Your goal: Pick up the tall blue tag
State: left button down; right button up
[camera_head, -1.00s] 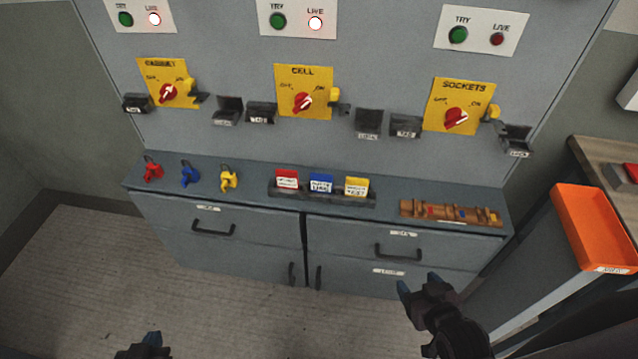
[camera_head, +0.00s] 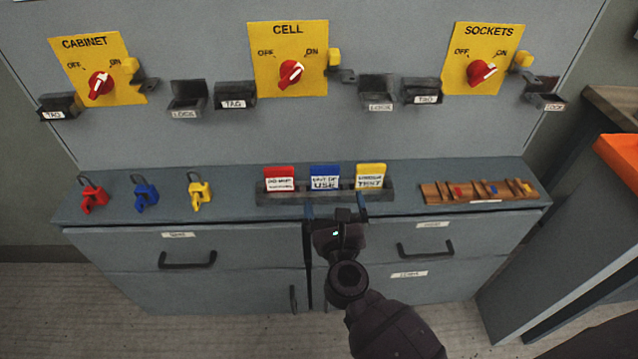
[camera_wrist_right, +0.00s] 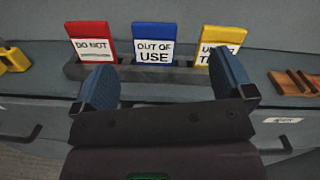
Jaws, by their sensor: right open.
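The tall blue tag (camera_head: 324,176) stands upright in the middle of a dark rack (camera_head: 268,196) on the cabinet ledge, with a white label on its lower front. The right wrist view shows the blue tag (camera_wrist_right: 155,42) with its label "OUT OF USE". My right gripper (camera_head: 335,210) is open just in front of the rack. In the right wrist view its two blue fingers (camera_wrist_right: 168,82) are spread wide below and either side of the blue tag, with nothing between them. My left gripper does not show.
A red tag (camera_head: 279,177) and a yellow tag (camera_head: 370,176) stand close on either side in the rack. Red, blue and yellow padlocks (camera_head: 146,195) are to the left. A wooden rack (camera_head: 478,191) is to the right. Drawer handles (camera_head: 425,250) protrude below the ledge.

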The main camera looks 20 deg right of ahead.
aim_at(325, 175)
jog(key=shift+w+d+f+m+g+b, duration=0.15)
jog(key=shift+w+d+f+m+b, duration=0.2)
jog(key=shift+w, duration=1.6)
jog(key=shift+w+d+f+m+g+b, duration=0.1)
jog(key=shift+w+d+f+m, duration=0.4)
jog(key=shift+w, duration=1.4)
jog(key=shift+w+d+f+m+g+b, duration=0.2)
jog(key=shift+w+m, duration=0.35)
jog(key=shift+w, duration=1.4)
jog(key=c, duration=0.9)
